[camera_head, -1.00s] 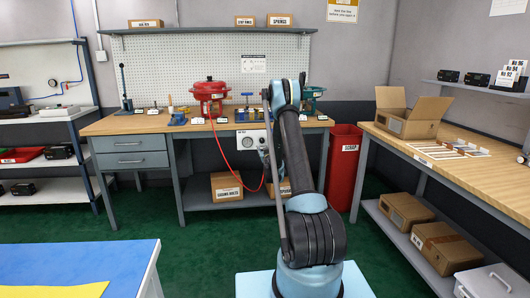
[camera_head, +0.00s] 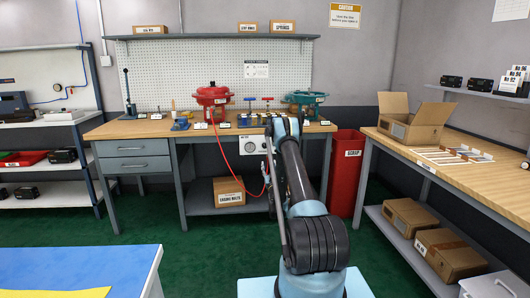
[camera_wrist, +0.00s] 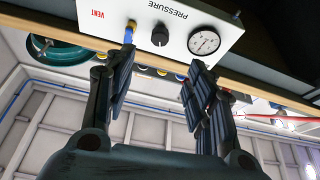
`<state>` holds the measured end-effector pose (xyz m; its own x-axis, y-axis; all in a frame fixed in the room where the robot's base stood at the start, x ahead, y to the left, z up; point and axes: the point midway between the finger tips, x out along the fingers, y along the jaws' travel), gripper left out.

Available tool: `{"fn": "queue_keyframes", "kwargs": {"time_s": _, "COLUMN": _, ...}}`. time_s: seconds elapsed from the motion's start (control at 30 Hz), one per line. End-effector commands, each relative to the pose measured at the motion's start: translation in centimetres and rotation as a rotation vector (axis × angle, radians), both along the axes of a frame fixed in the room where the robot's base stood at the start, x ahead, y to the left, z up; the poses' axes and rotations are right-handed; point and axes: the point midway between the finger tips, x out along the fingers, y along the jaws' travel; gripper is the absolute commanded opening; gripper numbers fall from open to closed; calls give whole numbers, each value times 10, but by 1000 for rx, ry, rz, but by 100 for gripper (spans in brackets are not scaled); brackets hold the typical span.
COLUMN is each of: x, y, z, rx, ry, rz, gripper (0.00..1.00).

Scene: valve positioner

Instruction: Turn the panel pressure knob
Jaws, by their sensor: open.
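The white pressure panel (camera_head: 252,143) hangs at the front edge of the back workbench in the head view, partly behind my arm. In the wrist view the panel (camera_wrist: 115,12) appears upside down. My gripper (camera_wrist: 163,59) is open and empty. Its two fingers point toward the panel, with the knob showing between and beyond their tips. The fingers look apart from the knob. In the head view my arm largely hides the gripper.
The bench (camera_head: 155,127) carries a red actuator (camera_head: 212,97) and a teal actuator (camera_head: 304,97). A red hose (camera_head: 227,160) hangs below the bench front. A red scrap bin (camera_head: 345,172) stands right of the bench. Green floor (camera_head: 205,245) is open at the left of my arm.

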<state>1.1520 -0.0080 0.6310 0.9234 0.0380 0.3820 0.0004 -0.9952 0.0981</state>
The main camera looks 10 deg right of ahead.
Motion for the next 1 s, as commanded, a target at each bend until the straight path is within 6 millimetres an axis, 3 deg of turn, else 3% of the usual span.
{"fn": "queue_keyframes", "kwargs": {"time_s": 0.8, "x": 124, "y": 5, "z": 51, "rx": 0, "ry": 2, "rz": 0, "gripper": 50}}
{"fn": "queue_keyframes", "kwargs": {"time_s": 1.0, "x": 147, "y": 6, "z": 60, "rx": -1, "ry": 2, "rz": -1, "gripper": 50}}
